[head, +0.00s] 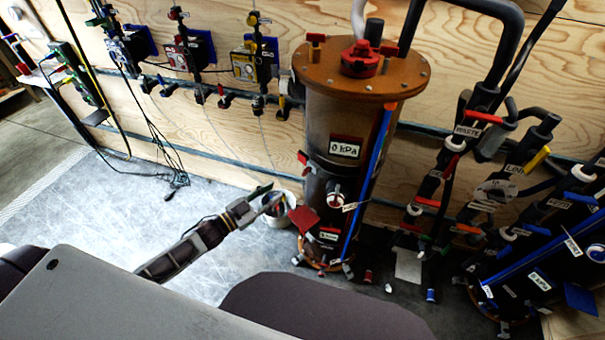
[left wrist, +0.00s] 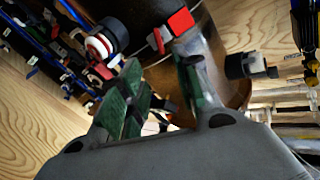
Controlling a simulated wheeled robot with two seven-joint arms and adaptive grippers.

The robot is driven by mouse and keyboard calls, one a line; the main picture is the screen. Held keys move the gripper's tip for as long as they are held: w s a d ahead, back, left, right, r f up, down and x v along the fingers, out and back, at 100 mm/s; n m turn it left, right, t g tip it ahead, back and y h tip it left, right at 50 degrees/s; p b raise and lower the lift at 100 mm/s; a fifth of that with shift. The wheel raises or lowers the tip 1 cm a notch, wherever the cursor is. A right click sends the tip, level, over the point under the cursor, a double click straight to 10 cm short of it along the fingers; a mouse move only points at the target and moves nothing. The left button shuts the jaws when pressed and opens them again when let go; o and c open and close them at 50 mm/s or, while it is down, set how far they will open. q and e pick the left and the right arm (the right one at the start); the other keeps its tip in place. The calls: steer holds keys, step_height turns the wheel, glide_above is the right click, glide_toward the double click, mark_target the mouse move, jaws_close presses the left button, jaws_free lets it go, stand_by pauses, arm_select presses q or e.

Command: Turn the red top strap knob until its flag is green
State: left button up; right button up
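The brown tank (head: 335,120) stands upright near the plywood wall. A small red piece (head: 302,157), possibly the top strap knob, sticks out from the tank's left side. A larger red plate (head: 303,218) shows lower down. In the left wrist view a red square flag (left wrist: 181,21) is on the tank side, just beyond my fingers. My left gripper (head: 268,194) is left of the tank; in the left wrist view (left wrist: 160,85) its green-padded fingers are apart, with nothing clearly held between them. I cannot tell whether it touches the knob. My right gripper is not in view.
A white bucket (head: 277,232) with things in it stands behind my left gripper. A black knob (left wrist: 248,66) and a white-rimmed round fitting (left wrist: 103,44) flank the fingers. Valves and pipes (head: 480,150) crowd the right; the floor at left (head: 130,220) is mostly clear.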

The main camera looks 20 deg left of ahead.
mark_target(304, 173)
arm_select(q)
steer(key=shift+w+d, duration=0.1)
steer(key=shift+w, duration=0.05)
steer(key=shift+x, duration=6.7)
jaws_close()
